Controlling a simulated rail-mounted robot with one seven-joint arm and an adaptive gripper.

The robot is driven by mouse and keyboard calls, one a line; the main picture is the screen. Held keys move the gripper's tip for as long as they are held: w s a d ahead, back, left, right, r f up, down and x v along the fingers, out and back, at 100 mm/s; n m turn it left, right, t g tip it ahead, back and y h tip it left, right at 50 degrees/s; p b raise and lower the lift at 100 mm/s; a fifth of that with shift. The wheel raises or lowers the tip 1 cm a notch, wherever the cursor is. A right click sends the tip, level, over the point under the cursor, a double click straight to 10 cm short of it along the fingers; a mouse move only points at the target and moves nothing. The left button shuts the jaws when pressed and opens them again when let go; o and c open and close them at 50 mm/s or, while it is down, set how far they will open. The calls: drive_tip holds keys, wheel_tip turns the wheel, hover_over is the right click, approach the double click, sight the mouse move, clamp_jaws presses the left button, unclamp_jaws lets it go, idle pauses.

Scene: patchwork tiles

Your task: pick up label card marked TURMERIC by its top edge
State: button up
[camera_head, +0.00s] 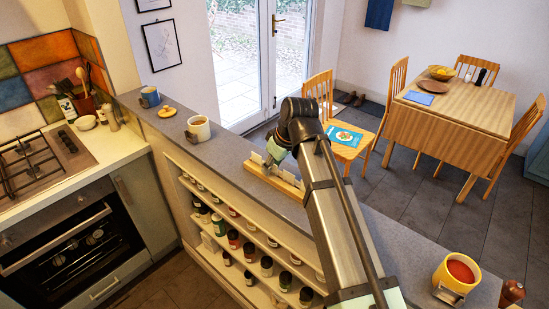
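A light wooden strip (280,182) lies on the grey ledge, with small pale cards standing in or along it. One pale card (257,158) shows at its left end, and another (290,178) shows further right. The writing on them is too small to read, so I cannot tell which is marked TURMERIC. My gripper (267,164) points down at the strip, close to the cards and partly in front of them. Its fingers are too small and covered to tell whether they are open or touching a card.
On the ledge, a white mug (198,130), a blue mug (150,97) and a yellow lid (167,112) stand left; a yellow mug (456,271) with a small card holder (448,295) stands right. Spice jars (233,238) fill shelves below. A dining table (452,115) stands behind.

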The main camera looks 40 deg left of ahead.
drive_tip(key=shift+f, duration=0.1)
clamp_jaws()
drive_tip(key=shift+c, duration=0.9)
unclamp_jaws()
drive_tip(key=shift+r+p, duration=0.45)
drive_tip(key=shift+r, duration=0.35)
drive_tip(key=shift+r, duration=0.45)
drive_tip(key=shift+c, duration=0.4)
clamp_jaws()
